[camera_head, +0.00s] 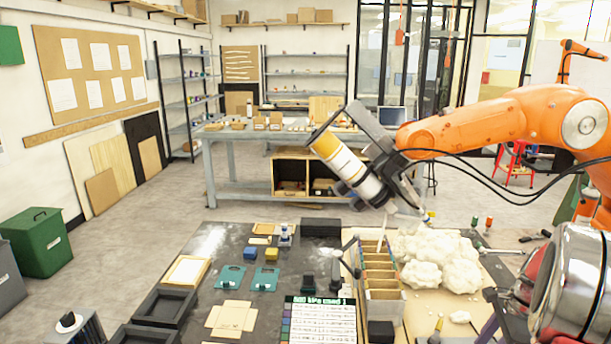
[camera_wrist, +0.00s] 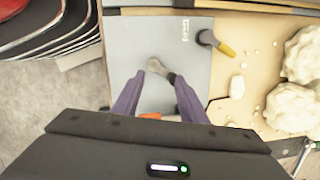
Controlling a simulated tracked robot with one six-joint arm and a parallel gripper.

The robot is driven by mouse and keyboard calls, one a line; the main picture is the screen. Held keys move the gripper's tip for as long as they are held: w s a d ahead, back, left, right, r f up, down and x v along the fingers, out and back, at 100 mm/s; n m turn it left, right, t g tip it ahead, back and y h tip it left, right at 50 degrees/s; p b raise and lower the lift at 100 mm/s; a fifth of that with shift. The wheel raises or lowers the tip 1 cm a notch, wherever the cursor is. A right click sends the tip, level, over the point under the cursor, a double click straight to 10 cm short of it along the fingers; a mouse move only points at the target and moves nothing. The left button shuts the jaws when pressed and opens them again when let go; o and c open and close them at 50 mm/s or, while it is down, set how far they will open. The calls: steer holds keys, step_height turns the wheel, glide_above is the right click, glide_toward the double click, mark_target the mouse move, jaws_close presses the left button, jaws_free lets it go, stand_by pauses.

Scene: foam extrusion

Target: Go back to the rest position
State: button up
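My gripper (camera_wrist: 158,92) shows in the wrist view as two purple fingers standing apart, with grey panel visible between them. A small brownish-grey piece (camera_wrist: 158,68) shows near the fingertips; I cannot tell whether it is a nozzle or lies below. In the head view a white and yellow canister (camera_head: 345,165) is tilted at the end of my orange arm, above the table, and a thin pale nozzle (camera_head: 382,230) points down below it. White foam lumps (camera_head: 440,262) lie on the table to the right of the canister. They also show at the right of the wrist view (camera_wrist: 296,105).
Teal pieces (camera_head: 266,279), a printed sheet (camera_head: 318,318), black trays (camera_head: 165,306) and a black block (camera_head: 320,227) lie on the table. A grey workbench (camera_head: 235,137) stands behind, across open floor.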

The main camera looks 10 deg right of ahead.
steer(key=s+a+r+n+t, duration=0.1)
steer(key=a+r+n, duration=0.4)
steer(key=a, duration=0.8)
steer(key=s+a+r+n+t+h, duration=0.1)
steer(key=s+a+r+n, duration=0.3)
steer(key=a+n, duration=0.6)
steer(key=s+a+r+n+t, duration=0.2)
steer(key=a+r+n, duration=0.4)
steer(key=a, duration=1)
steer(key=shift+s+r+n+h, duration=0.3)
steer(key=shift+s+n, duration=0.4)
steer(key=shift+n, duration=0.5)
steer(key=shift+d, duration=0.15)
